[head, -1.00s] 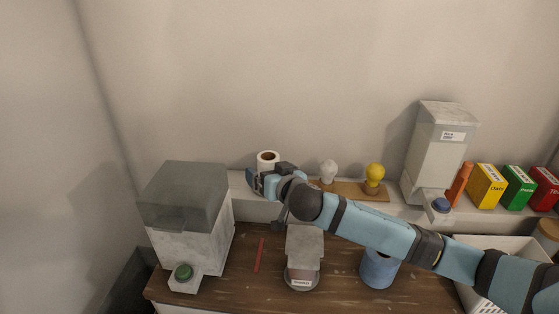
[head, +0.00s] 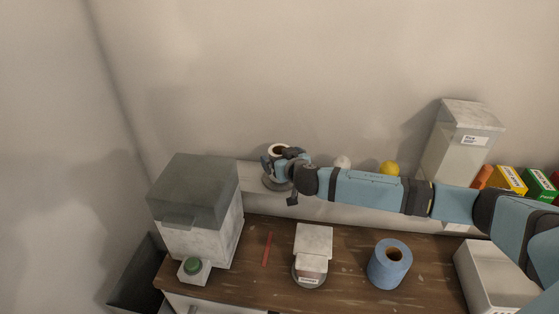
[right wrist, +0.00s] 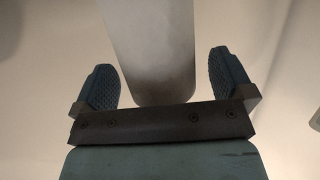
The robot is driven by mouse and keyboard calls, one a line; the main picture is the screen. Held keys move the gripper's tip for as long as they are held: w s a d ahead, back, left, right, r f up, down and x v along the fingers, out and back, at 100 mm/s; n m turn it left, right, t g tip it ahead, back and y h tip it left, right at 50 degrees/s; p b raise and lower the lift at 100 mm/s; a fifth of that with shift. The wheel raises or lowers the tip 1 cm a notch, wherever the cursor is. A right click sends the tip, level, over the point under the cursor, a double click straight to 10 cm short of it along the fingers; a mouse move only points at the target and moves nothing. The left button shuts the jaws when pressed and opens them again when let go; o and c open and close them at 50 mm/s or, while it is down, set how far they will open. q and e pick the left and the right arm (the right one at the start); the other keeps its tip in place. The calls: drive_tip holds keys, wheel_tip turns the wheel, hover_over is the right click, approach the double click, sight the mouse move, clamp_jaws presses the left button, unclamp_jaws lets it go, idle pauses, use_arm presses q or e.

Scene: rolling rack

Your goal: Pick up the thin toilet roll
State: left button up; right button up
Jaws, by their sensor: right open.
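The thin toilet roll, white with a brown core (head: 278,149), stands upright on the ledge by the back wall. My right gripper (head: 279,165) is at the roll and hides much of its side in the head view. In the right wrist view the pale roll (right wrist: 150,45) comes down between the two open fingers (right wrist: 164,80), with a gap on each side. The right gripper is open and not closed on it. My left gripper is not in view.
A grey-lidded box (head: 195,205) stands left of the roll. A blue roll (head: 389,265), a small scale-like block (head: 313,245) and a red stick (head: 267,248) are on the wooden table. A yellow bulb (head: 389,168) is partly hidden behind my arm; a tall dispenser (head: 460,140) stands right.

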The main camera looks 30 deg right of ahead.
drive_tip(key=shift+w+f, duration=0.25)
drive_tip(key=shift+w, duration=0.15)
drive_tip(key=shift+s+r, duration=0.1)
drive_tip(key=shift+s, duration=0.05)
drive_tip(key=c, duration=1)
wheel_tip(320, 180, up, 18)
drive_tip(key=shift+r+b, duration=0.2)
drive_tip(key=shift+b, duration=0.65)
drive_tip(key=shift+c, duration=0.2)
drive_tip(key=shift+r, duration=0.8)
